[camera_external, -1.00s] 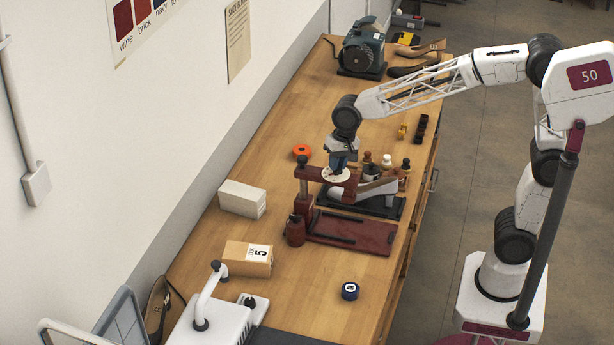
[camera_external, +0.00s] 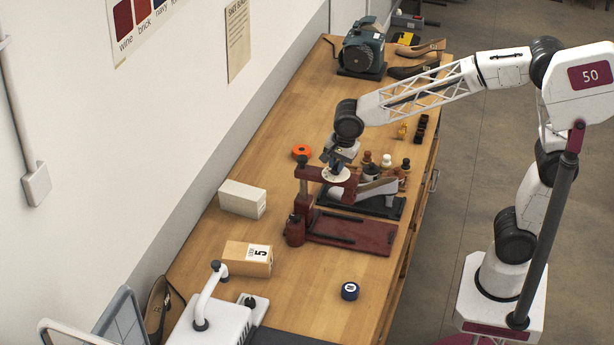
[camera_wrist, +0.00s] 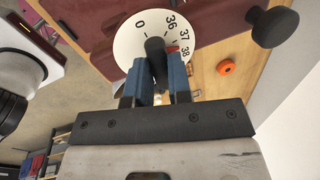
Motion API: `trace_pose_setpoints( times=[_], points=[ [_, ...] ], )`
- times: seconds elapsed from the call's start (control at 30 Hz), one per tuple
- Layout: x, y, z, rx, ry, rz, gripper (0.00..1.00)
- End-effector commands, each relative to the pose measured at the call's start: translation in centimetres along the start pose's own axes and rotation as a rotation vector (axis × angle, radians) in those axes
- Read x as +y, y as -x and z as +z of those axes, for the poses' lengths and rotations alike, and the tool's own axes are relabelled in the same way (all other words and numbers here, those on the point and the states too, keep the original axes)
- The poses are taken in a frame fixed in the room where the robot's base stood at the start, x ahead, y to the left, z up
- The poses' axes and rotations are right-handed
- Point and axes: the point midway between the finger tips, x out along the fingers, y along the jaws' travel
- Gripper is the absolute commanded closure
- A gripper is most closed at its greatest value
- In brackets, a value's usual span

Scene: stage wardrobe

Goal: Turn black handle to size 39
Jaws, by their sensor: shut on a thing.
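A white round dial (camera_wrist: 130,48) with the marks 0, 36, 37 and 38 fills the top middle of the wrist view. It sits on the dark red shoe press (camera_external: 355,232), whose dial also shows in the external view (camera_external: 338,176). The black handle (camera_wrist: 154,45) stands up from the dial's middle. My gripper (camera_wrist: 158,72) is shut on it with blue fingers on both sides. A small red mark shows at the handle's right, near 37 and 38. No 39 is visible; my fingers cover the dial's lower part.
A black knob (camera_wrist: 272,26) is at the wrist view's top right. Small bottles (camera_external: 386,160) and a shoe on a black stand (camera_external: 362,206) are close behind the press. An orange ring (camera_external: 301,151) and white box (camera_external: 242,199) lie left.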

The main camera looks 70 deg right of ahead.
Motion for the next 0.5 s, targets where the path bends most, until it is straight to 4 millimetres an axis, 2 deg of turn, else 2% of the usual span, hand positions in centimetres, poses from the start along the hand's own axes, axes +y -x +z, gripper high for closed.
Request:
trace_pose_setpoints(
  times=[0.5],
  points=[
    [-0.12,0.04,0.21,0.090,-0.452,-0.001,1.00]
  ],
)
